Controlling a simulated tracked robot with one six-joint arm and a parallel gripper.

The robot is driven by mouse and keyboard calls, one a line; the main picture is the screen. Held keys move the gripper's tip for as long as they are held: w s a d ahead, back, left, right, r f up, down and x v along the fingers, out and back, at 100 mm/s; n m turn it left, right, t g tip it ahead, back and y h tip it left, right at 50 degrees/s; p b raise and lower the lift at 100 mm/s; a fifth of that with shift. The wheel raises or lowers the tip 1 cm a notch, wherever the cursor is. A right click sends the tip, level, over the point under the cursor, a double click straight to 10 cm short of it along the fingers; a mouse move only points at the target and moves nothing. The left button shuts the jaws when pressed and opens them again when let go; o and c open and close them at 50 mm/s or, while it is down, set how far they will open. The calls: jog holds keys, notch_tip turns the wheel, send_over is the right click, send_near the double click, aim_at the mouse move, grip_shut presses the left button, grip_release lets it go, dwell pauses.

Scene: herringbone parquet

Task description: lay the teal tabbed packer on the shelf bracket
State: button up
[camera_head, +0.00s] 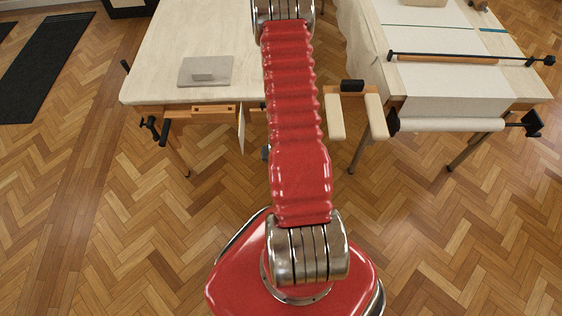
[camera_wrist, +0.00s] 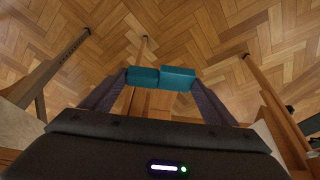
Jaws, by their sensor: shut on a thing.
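The teal tabbed packer (camera_wrist: 177,79) shows in the wrist view as two blocky teal parts side by side. My gripper (camera_wrist: 160,80) is shut on it, with a dark finger at each end. Pale wooden pieces show below the packer in that view; whether it touches them I cannot tell. In the head view, what looks like the shelf bracket (camera_head: 376,117) has two cream arms on a wooden bar, jutting between the two tables. My red arm hides the gripper and packer in the head view.
A pale table (camera_head: 165,55) on the left carries a grey plate with a block (camera_head: 206,71). A right table (camera_head: 440,80) has a black-ended bar and a white roll (camera_head: 450,125) along its front. Table legs stand below. The parquet in front is clear.

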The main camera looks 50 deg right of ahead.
jog(key=shift+w+d+f, duration=0.35)
jog(key=shift+w+d, duration=0.25)
jog(key=shift+d, duration=0.05)
jog(key=shift+w+d+f, duration=0.15)
jog(key=shift+w+d, duration=0.95)
jog(key=shift+d, duration=0.2)
jog(key=shift+w+d+f, duration=0.1)
jog(key=shift+w+d, duration=1)
jog(key=shift+d, duration=0.2)
jog(key=shift+f, duration=0.35)
jog(key=o, duration=1.2)
jog(key=shift+a+r, duration=0.1)
jog(key=v, duration=0.6)
jog(key=shift+r, duration=0.4)
jog(key=shift+s+a, duration=0.1)
jog(key=shift+s, duration=0.05)
